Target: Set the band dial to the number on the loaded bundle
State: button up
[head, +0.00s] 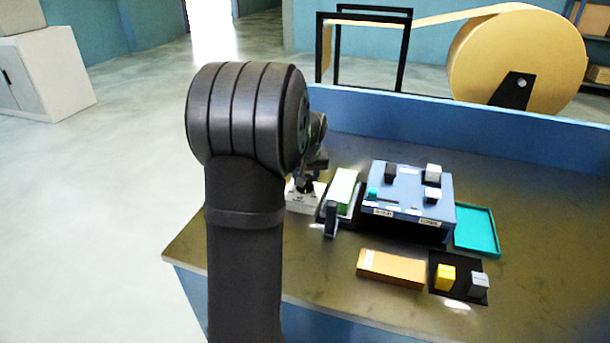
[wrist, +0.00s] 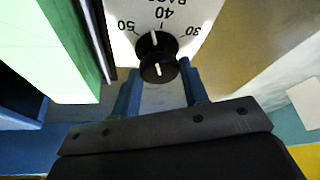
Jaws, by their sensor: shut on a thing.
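The band dial is a black knob (wrist: 157,58) on a white plate (wrist: 205,12) marked 50, 40 and 30. The knob's white line lies roughly toward the 40. My gripper (wrist: 161,72) has its two blue fingers on either side of the knob and is shut on it. In the head view the white dial plate (head: 305,198) is partly hidden by my arm. A green and white bundle (head: 343,188) lies in a dark holder beside the dial; its side also shows in the wrist view (wrist: 60,45). I cannot read a number on it.
A blue control box (head: 408,190) with several knobs stands right of the bundle. A teal tray (head: 477,229) lies beyond it. An orange-brown block (head: 390,267) and a black mat (head: 458,287) with yellow and grey blocks lie in front. A large kraft roll (head: 515,60) stands behind.

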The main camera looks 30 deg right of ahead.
jog(key=n+y, duration=0.1)
jog(key=n, duration=0.2)
jog(key=n+y, duration=0.1)
jog(key=n, duration=0.2)
jog(key=shift+d+y, duration=0.2)
jog(key=shift+y, duration=0.1)
jog(key=shift+n, duration=0.3)
jog(key=o, duration=0.9)
jog(key=shift+o, duration=0.2)
jog(key=v, duration=1.7)
jog(key=shift+s+r, duration=0.2)
jog(key=shift+s, duration=0.05)
jog(key=x, duration=1.7)
jog(key=shift+w+f, duration=0.2)
jog(key=shift+w, duration=0.05)
